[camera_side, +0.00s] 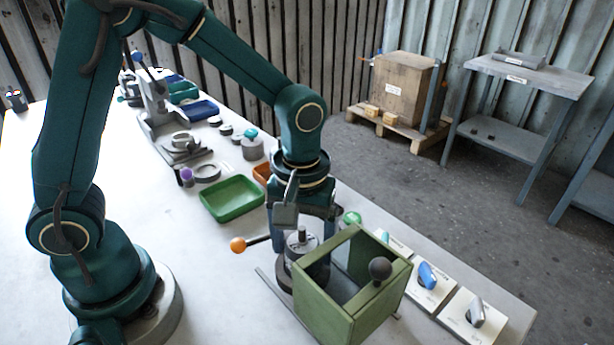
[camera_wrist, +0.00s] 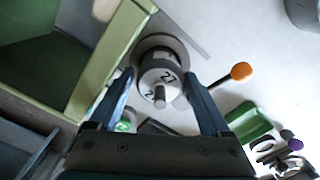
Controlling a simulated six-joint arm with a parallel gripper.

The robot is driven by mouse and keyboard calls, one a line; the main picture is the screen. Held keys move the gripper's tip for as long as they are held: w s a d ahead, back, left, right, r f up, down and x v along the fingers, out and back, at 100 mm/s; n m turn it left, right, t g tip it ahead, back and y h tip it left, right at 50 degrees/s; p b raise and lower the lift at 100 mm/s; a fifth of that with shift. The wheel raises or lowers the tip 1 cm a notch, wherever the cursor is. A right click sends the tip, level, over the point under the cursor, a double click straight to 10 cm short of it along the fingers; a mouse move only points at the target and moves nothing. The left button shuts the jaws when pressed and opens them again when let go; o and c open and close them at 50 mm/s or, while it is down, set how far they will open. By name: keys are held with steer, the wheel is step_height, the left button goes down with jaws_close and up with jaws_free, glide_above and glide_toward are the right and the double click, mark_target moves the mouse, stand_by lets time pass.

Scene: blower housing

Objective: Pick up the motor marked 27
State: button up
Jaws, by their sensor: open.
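The motor marked 27 (camera_wrist: 158,80) is a grey cylinder with a shaft on top. In the wrist view it stands between my gripper's (camera_wrist: 160,102) two blue fingers, with the number readable on its top face. In the side view the motor (camera_side: 300,243) stands upright on a dark round base beside the green box. My gripper (camera_side: 302,240) is open, pointing down over the motor with a finger on either side. Whether the fingers touch it cannot be told. A lever with an orange knob (camera_side: 238,244) sticks out to the left of the motor.
The open green box (camera_side: 345,313) with a black knob stands close on the motor's right. A green tray (camera_side: 232,198) lies behind left. Plates with blue (camera_side: 428,275) and grey handles line the right edge.

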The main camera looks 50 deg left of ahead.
steer(key=shift+f, duration=0.95)
steer(key=shift+c, duration=0.3)
jaws_close()
steer(key=shift+r, duration=0.15)
